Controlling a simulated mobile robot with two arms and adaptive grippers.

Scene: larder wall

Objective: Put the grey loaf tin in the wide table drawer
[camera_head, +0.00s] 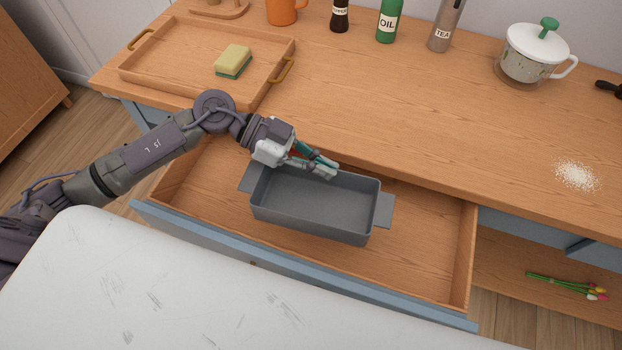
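The grey loaf tin (310,222) is an empty rectangular tin with a flat tab at each end. It is upright within the wide table drawer (420,262), which is pulled out and has a wooden inside and a blue-grey front. I cannot tell for sure whether the tin rests on the drawer floor. My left gripper (326,168) is at the tin's back rim, its fingertips overlapping the rim in the picture. Its two fingers lie close together at the tips, and I cannot tell whether they pinch the rim. My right gripper is not in view.
On the tabletop are a wooden tray (185,70) with a sponge (233,61), a green oil bottle (388,20), a tea canister (445,25), a lidded pot (533,55) and spilled white grains (576,175). Tulips (568,284) lie on a lower shelf. The table's middle is clear.

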